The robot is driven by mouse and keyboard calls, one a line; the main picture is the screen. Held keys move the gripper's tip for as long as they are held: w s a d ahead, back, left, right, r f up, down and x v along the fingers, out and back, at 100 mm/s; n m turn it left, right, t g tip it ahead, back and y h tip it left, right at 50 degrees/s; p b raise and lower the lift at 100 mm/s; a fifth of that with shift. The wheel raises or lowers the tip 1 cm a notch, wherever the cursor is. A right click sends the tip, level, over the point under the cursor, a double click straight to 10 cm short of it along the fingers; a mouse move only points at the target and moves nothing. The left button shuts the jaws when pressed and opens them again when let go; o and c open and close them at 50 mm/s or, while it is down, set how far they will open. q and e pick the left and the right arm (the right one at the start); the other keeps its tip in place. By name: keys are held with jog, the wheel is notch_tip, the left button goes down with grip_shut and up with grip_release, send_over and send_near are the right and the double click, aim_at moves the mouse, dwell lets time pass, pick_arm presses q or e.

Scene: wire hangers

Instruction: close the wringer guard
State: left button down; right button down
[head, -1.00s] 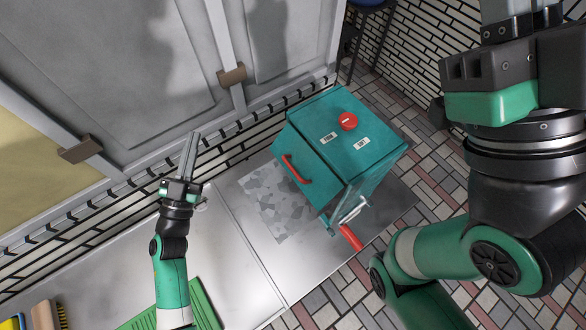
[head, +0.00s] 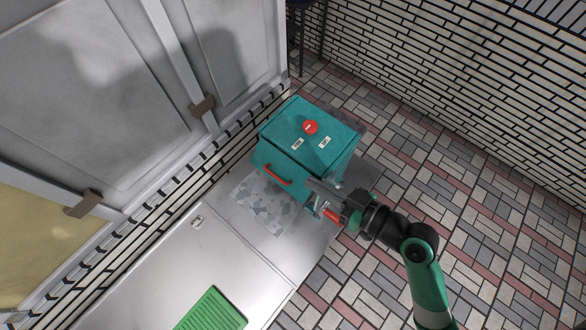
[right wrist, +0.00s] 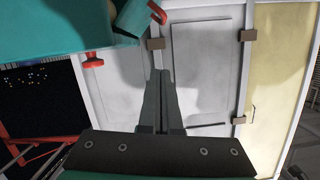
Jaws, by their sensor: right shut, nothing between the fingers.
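In the right wrist view the shut fingers (right wrist: 161,73) point toward the cabinets, with teal parts and a red handle end (right wrist: 157,12) above. My left gripper is out of view.
A crank with a red grip (head: 331,215) sticks out just below my right gripper. The metal bench top (head: 190,260) is mostly clear, with a green ribbed tray (head: 212,312) at its front. Grey cabinets (head: 90,90) line the left; tiled floor lies right.

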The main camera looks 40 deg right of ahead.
jog(key=b, duration=0.2)
send_over(280, 171)
jog(key=s, duration=0.3)
jog(key=shift+w+a+f, duration=0.1)
jog(key=shift+a+f, duration=0.1)
jog(key=shift+f, duration=0.45)
jog(key=shift+a+f, duration=0.15)
jog(key=shift+f, duration=0.45)
jog(key=f, duration=0.3)
jog(key=shift+s+a+f+b, duration=0.2)
jog(key=shift+s+a+b, duration=0.1)
jog(key=shift+b, duration=0.1)
jog(key=shift+w+f, duration=0.1)
jog(key=shift+f+n+b, duration=0.3)
jog(key=shift+f+n, duration=0.15)
jog(key=shift+n, duration=0.25)
jog(key=shift+d+f+n+h+b, duration=0.2)
jog(key=shift+f+n+h+b, duration=0.5)
jog(key=shift+n, duration=0.5)
jog(key=n, duration=0.1)
jog(key=d+f+n+h, duration=0.1)
jog(key=n, duration=0.1)
jog(key=shift+w+f+t+b, duration=0.1)
jog(key=shift+f+t+b, duration=0.15)
jog(key=shift+t+b, duration=0.15)
jog(key=shift+d+n, duration=0.1)
jog(key=shift+n, duration=0.2)
